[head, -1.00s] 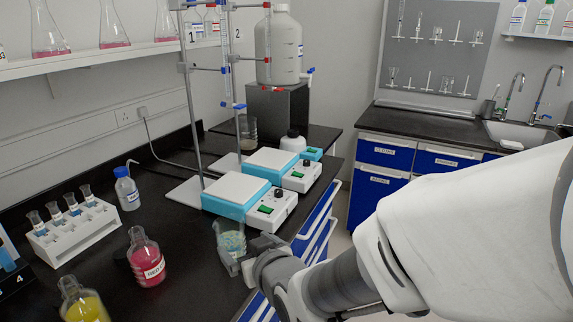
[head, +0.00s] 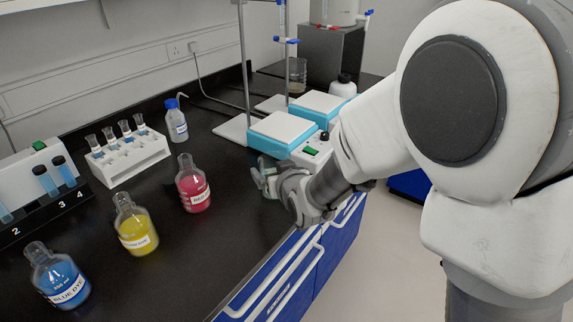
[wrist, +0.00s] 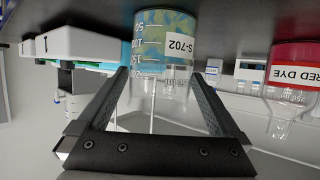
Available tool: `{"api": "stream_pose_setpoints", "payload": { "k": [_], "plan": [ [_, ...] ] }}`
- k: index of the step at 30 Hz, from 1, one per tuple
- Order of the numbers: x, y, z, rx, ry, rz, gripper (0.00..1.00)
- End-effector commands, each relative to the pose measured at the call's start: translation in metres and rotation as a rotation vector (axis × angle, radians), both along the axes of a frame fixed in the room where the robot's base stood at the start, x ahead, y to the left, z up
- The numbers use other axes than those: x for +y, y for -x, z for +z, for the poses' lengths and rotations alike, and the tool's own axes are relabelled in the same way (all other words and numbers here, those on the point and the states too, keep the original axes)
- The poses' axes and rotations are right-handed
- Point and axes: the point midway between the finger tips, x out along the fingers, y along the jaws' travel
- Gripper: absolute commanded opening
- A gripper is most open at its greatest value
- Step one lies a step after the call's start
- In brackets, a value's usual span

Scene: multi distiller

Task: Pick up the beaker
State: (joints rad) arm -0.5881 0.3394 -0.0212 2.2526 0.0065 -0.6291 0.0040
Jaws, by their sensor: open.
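The beaker (wrist: 165,40) is clear glass with a scale, an S-702 label and blue-green and yellowish contents. It appears upside down in the wrist view. My gripper (wrist: 160,76) is open, with one finger on each side of the beaker. I cannot tell whether either finger touches the glass. In the head view my gripper (head: 262,179) is at the bench's front edge, beside the hotplates, and hides most of the beaker.
A red dye bottle (head: 194,187) stands left of my gripper. Yellow (head: 134,228) and blue (head: 60,277) dye bottles stand nearer. Two hotplate stirrers (head: 283,133) are just behind. A white rack (head: 128,160) stands farther left. Bare bench lies before the red bottle.

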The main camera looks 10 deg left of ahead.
Motion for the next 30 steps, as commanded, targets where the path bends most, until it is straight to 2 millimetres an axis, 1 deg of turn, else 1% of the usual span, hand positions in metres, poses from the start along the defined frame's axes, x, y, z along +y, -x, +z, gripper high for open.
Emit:
{"api": "stream_pose_setpoints", "payload": {
  "k": [3,9,11,12,23,24,30],
  "plan": [
    [0.0030,-0.0043,-0.0025,0.000,0.001,0.000,1.00],
    [0.0029,-0.0043,-0.0020,0.000,0.001,0.000,1.00],
    [0.0029,-0.0043,-0.0021,0.000,0.001,0.000,0.89],
    [0.0029,-0.0042,-0.0021,0.000,0.001,0.000,0.82],
    [0.0028,-0.0040,-0.0021,0.000,0.001,0.000,0.17],
    [0.0028,-0.0040,-0.0020,0.000,0.001,0.000,0.10],
    [0.0030,-0.0044,-0.0011,-0.002,0.000,0.000,0.09]
  ]
}}
